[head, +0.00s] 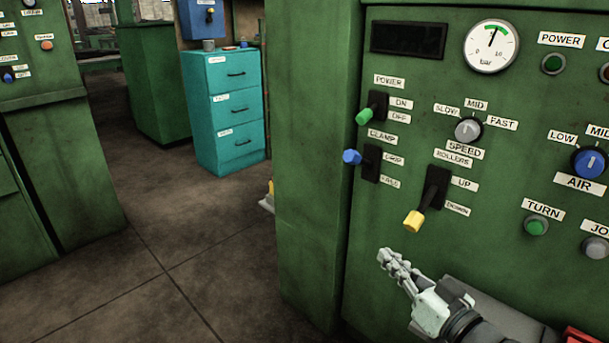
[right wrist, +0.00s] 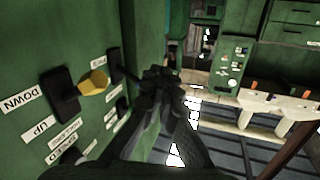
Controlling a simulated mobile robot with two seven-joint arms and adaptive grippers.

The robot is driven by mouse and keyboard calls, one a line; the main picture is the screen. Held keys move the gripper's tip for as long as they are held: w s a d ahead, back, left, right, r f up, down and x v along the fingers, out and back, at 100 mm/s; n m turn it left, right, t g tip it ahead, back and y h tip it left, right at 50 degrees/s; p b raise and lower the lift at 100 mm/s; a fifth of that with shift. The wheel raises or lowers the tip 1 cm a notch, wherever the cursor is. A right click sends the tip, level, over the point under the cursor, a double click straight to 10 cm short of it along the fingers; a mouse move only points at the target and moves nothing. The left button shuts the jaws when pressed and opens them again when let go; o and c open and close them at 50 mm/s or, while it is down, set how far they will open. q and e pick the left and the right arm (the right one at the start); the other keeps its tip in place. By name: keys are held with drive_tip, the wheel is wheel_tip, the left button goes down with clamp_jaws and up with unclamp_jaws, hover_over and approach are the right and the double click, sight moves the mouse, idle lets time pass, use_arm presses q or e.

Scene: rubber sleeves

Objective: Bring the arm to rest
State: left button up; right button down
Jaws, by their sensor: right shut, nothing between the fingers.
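My right gripper (head: 390,262) is shut and empty in the lower right of the head view. Its fingers point up and left, just below and left of the yellow-tipped ROLLERS lever (head: 413,221), and look apart from it. That lever hangs toward DOWN. In the right wrist view my shut right gripper (right wrist: 162,82) fills the middle, with the yellow knob (right wrist: 93,82) to its left. My left gripper is not in view.
The green control panel (head: 400,275) carries a green-tipped POWER lever (head: 364,117), a blue-tipped CLAMP lever (head: 351,157), a SPEED knob (head: 468,130), a blue AIR knob (head: 588,162) and a gauge (head: 491,46). A teal drawer cabinet (head: 226,110) stands behind.

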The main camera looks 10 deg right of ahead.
drive_tip(key=s+f+g+h+p, duration=0.2)
drive_tip(key=s+f+g, duration=0.15)
drive_tip(key=f, duration=0.75)
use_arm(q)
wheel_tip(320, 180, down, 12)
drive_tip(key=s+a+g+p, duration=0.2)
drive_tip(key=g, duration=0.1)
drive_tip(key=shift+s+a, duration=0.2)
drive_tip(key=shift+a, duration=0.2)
use_arm(e)
drive_tip(key=s+d+f+g+h, duration=0.1)
drive_tip(key=s+f+g+h, duration=0.3)
drive_tip(key=s+f+g, duration=0.6)
drive_tip(key=s+f, duration=0.4)
drive_tip(key=s, duration=0.2)
drive_tip(key=shift+s+d+f+n, duration=0.15)
drive_tip(key=shift+s+f+n, duration=0.15)
drive_tip(key=shift+f+n, duration=0.1)
